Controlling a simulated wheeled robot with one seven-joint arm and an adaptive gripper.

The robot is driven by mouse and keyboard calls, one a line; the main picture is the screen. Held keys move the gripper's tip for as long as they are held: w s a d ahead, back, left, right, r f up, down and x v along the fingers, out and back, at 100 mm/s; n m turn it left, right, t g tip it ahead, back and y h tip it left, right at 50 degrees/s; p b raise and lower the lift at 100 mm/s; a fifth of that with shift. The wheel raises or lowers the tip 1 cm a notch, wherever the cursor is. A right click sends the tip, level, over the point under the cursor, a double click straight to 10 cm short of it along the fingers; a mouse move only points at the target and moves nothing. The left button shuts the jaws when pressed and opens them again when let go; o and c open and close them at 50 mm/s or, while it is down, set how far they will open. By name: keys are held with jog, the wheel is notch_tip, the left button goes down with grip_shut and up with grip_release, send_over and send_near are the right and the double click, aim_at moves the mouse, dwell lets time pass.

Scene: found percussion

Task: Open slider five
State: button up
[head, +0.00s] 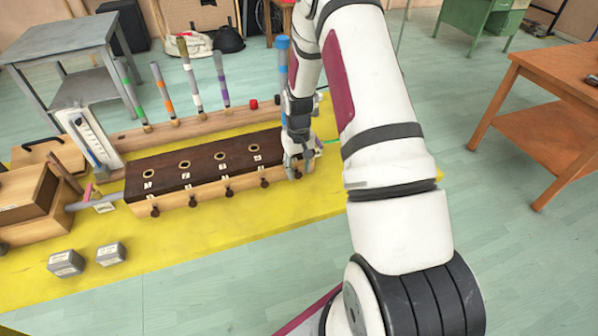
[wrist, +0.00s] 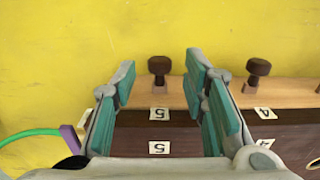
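A long box with a dark brown top (head: 205,161) and a pale wood front stands on a yellow mat. Numbered holes run along its top and dark knobs along its front. My gripper (head: 298,168) is over the right end of the box in the head view and hides the fifth slider there. In the wrist view my gripper (wrist: 160,78) is open, with teal-padded fingers apart. Slider five's dark knob (wrist: 159,67) and its 5 labels (wrist: 158,114) show between the fingers. I cannot tell whether the fingers are level with the knob. Nothing is held.
Slider four's knob (wrist: 257,70) is close to the right finger. A green curved thing with a purple end (wrist: 70,139) lies left of the fingers. Upright coloured tubes (head: 222,80) stand behind the box. Two small grey blocks (head: 66,263) lie front left. The yellow mat (head: 215,245) before the box is clear.

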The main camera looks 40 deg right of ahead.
aim_at(298, 174)
jog(key=shift+f, duration=1.05)
